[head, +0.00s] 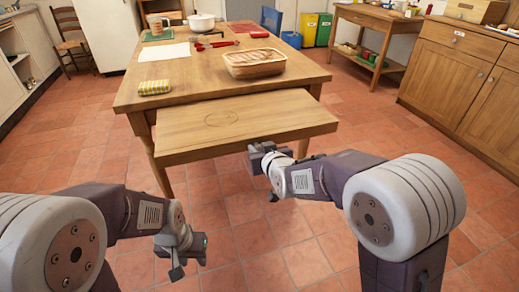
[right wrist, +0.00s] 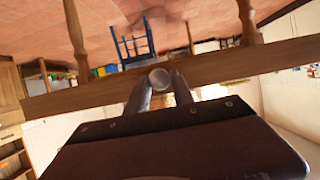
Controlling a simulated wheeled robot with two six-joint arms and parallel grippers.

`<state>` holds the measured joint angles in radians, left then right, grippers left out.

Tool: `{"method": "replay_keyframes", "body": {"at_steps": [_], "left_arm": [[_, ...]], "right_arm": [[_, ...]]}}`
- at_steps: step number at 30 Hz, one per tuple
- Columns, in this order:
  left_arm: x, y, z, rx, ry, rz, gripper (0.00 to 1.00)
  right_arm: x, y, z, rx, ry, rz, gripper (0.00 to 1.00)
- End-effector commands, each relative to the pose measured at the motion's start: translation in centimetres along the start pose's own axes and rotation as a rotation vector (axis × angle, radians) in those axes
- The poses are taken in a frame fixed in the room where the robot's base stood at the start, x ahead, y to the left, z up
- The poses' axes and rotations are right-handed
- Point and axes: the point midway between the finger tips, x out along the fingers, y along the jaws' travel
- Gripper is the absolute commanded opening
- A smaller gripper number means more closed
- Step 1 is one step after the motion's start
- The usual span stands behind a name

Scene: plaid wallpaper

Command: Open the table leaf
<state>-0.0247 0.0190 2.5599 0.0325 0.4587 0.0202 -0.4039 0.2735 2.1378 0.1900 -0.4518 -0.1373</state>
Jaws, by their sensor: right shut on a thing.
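The wooden table (head: 215,72) stands ahead in the head view. Its leaf (head: 265,115), a flat board with an oval mark, juts out from the near side, slightly below the tabletop. My right gripper (head: 262,154) is at the leaf's front edge, right of its middle. In the right wrist view, the leaf's front edge (right wrist: 235,69) crosses the picture, and the fingers are shut on a round pale knob (right wrist: 160,78). The knob is hidden in the head view. My left gripper (head: 188,262) hangs low over the floor, empty, fingers apart, clear of the table.
Wooden cabinets (head: 460,75) stand at the right. The tiled floor before the table is clear.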

Motion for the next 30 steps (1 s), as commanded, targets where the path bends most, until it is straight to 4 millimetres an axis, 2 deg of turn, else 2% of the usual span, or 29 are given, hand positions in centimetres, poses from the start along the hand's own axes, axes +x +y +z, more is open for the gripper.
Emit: {"method": "replay_keyframes", "body": {"at_steps": [3,4,6,17,20,27,30], "left_arm": [[0.0,0.0,0.0,0.000,0.000,0.000,0.36],[0.0,0.0,0.0,0.000,0.000,0.000,0.36],[0.0,0.0,0.0,0.000,0.000,0.000,0.36],[-0.3,0.0,0.0,0.000,0.000,0.000,0.36],[-1.1,0.0,-0.1,0.000,0.000,0.000,0.36],[-3.1,0.1,-0.3,0.000,0.000,0.000,0.36],[-3.5,0.1,-0.3,0.000,0.000,0.000,0.36]], "right_arm": [[0.0,0.0,-0.1,0.000,0.002,0.000,0.00],[0.0,0.0,-0.1,0.000,0.002,0.000,0.37],[0.0,0.0,-0.1,0.000,0.002,0.000,0.50],[-0.5,0.0,-0.2,0.000,0.002,0.000,0.50],[-2.0,0.0,-0.5,0.000,0.002,0.000,0.50],[-7.1,0.0,-0.5,0.001,0.003,0.000,0.50],[-8.4,0.0,-0.3,0.000,0.002,0.000,0.50]]}}
